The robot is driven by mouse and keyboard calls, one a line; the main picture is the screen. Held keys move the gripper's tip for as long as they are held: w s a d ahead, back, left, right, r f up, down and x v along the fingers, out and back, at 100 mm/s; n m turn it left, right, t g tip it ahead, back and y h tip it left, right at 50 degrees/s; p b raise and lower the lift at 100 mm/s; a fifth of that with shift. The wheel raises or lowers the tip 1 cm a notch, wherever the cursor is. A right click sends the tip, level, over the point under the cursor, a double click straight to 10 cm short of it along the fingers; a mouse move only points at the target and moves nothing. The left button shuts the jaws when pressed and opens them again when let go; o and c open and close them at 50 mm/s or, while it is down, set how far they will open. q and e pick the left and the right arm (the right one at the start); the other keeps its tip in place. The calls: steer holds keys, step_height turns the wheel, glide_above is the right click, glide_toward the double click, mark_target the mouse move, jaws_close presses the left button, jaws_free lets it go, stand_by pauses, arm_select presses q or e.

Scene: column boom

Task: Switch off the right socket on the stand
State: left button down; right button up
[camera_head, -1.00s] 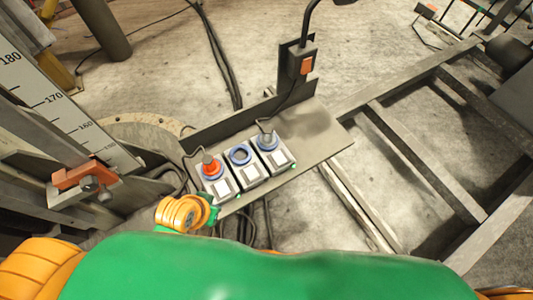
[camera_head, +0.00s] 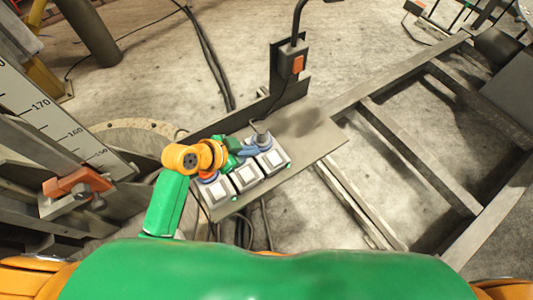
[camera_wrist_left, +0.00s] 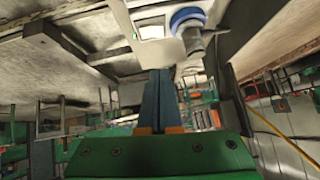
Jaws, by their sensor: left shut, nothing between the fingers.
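The stand's plate (camera_head: 318,142) carries three sockets with pale square switches in a row. The right socket (camera_head: 272,161) has a grey plug (camera_head: 261,136) in it. My left gripper (camera_head: 257,149) reaches over the row from the left, its fingers shut and empty, with the tips close to the right socket. In the left wrist view the shut fingertips (camera_wrist_left: 158,73) point at a socket with a blue ring (camera_wrist_left: 187,18); contact cannot be told. The middle socket (camera_head: 247,175) and left socket (camera_head: 219,191) are partly covered by my arm. My right gripper is out of view.
An upright post with an orange-switched box (camera_head: 292,62) stands behind the plate. A ruler board (camera_head: 45,115) and orange clamp (camera_head: 78,183) are at the left. Metal frame beams (camera_head: 425,170) lie at the right. Cables run behind and below the plate.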

arm_select(q)
steer(key=b, duration=0.2)
glide_above(270, 155)
steer(key=s, duration=0.2)
steer(key=f, duration=0.5)
steer(key=shift+a+f, duration=0.35)
steer(key=shift+f, duration=0.05)
steer(key=f, duration=0.2)
steer(key=shift+w+f+b, duration=0.25)
steer(key=shift+f+b, duration=0.05)
steer(key=shift+f, duration=0.05)
steer(key=shift+a+f, duration=0.15)
steer(key=shift+f, duration=0.4)
steer(key=shift+w+a+f+b, duration=0.15)
steer(key=shift+f+b, duration=0.5)
steer(key=shift+b, duration=0.15)
steer(key=shift+r+p, duration=0.3)
steer(key=shift+r, duration=0.05)
steer(key=shift+s, duration=0.2)
